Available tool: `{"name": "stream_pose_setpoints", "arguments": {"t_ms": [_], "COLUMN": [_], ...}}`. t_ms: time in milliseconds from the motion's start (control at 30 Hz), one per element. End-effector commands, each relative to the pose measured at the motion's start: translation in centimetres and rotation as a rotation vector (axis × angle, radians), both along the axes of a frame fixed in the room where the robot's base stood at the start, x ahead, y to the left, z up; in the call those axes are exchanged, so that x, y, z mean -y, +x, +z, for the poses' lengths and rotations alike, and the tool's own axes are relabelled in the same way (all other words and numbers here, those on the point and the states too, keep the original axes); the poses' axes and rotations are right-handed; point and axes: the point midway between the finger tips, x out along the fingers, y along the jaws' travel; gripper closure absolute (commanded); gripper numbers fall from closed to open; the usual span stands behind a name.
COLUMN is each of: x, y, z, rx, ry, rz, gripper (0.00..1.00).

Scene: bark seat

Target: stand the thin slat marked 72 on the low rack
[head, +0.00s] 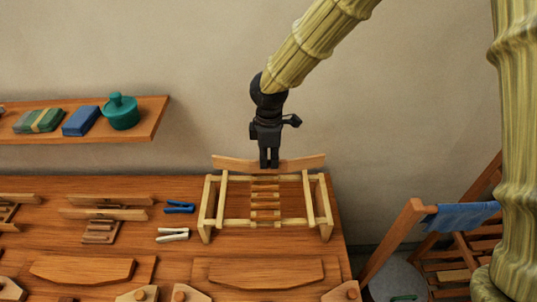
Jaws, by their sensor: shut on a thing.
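My gripper (269,163) points down above the back of the low rack and is shut on a thin wooden slat (235,163). The slat lies crosswise, long side left to right, with its ends sticking out on both sides of the fingers. No number on it can be read. The low rack (208,200) is a pale wooden frame with short rungs down its middle, on the right part of the bench. The slat shows at the rack's back edge; I cannot tell whether it touches the rack.
The wooden bench (180,252) also holds a blue clamp (179,207), a white clamp (173,235), slatted pieces (105,214) at left and curved boards (82,269) in front. A wall shelf (145,118) holds a teal pot (121,112). A folding chair (400,238) stands at right.

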Motion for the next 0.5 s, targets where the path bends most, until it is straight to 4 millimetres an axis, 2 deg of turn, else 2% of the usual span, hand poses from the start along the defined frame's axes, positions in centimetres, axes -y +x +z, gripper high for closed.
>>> {"name": "stream_pose_setpoints", "arguments": {"t_ms": [500], "x": [-0.2], "y": [0.0], "z": [-4.1], "rx": [0.000], "ry": [0.001], "rz": [0.003], "gripper": [1.00]}}
